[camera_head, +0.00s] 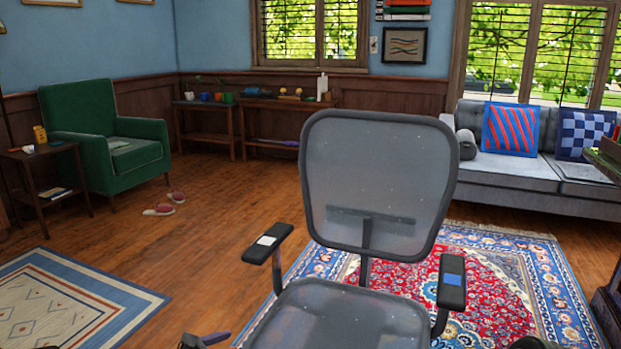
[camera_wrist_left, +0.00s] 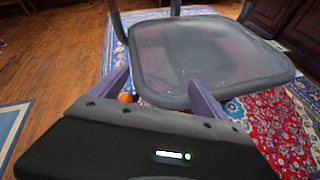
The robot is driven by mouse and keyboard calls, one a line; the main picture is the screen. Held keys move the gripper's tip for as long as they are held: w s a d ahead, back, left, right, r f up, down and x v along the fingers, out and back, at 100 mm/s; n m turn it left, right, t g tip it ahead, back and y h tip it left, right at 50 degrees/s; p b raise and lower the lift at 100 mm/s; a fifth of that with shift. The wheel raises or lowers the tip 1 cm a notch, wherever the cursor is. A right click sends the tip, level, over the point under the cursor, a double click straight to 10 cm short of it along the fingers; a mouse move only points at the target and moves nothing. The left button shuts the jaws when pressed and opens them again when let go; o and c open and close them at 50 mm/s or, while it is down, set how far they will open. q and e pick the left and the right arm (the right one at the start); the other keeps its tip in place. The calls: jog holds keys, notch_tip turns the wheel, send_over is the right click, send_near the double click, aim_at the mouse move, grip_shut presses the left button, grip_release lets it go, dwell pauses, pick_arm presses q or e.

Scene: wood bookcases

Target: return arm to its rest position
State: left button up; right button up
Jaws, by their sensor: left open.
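My left gripper shows in the left wrist view (camera_wrist_left: 160,84), with its two purple fingers spread apart and nothing held between them. In the head view, part of the left gripper (camera_head: 208,340) shows at the bottom edge, to the left of the office chair's seat. The grey mesh office chair (camera_head: 375,175) stands in front of me. Its seat (camera_wrist_left: 205,55) lies beyond the fingers in the left wrist view. My right gripper cannot be made out.
The chair's armrests (camera_head: 268,243) stick out at both sides. A small orange thing (camera_wrist_left: 125,97) lies by the left finger. A patterned red and blue rug (camera_head: 490,280) lies under the chair. Bare wood floor (camera_head: 215,240) is open to the left. Slippers (camera_head: 160,209) lie near the green armchair (camera_head: 105,135).

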pick_arm(q)
jog(key=s+d+f+m+g+y, duration=0.15)
jog(key=s+f+m+g, duration=0.25)
jog(key=s+f+m, duration=0.5)
jog(key=s+f+m+g+y, duration=0.3)
jog(key=s+f+m+g, duration=0.15)
jog(key=s+f, duration=0.75)
jog(key=s+d+f+m+g, duration=0.1)
jog(key=s+d+m, duration=0.35)
jog(key=s, duration=0.25)
jog(key=s+d+f+m, duration=0.1)
jog(key=s+d+m, duration=0.3)
jog(key=s+m, duration=0.25)
notch_tip(320, 180, up, 32)
jog(key=s+d+h+p, duration=0.1)
jog(key=s+p, duration=0.1)
jog(key=p, duration=3)
jog(key=shift+s+f+g, duration=0.15)
jog(key=shift+s+g, duration=0.2)
pick_arm(e)
notch_tip(320, 180, up, 32)
jog(key=s+a, duration=0.1)
jog(key=s, duration=0.1)
jog(key=shift+s+a+r+g, duration=0.2)
jog(key=shift+a+g, duration=0.1)
jog(key=shift+a, duration=0.1)
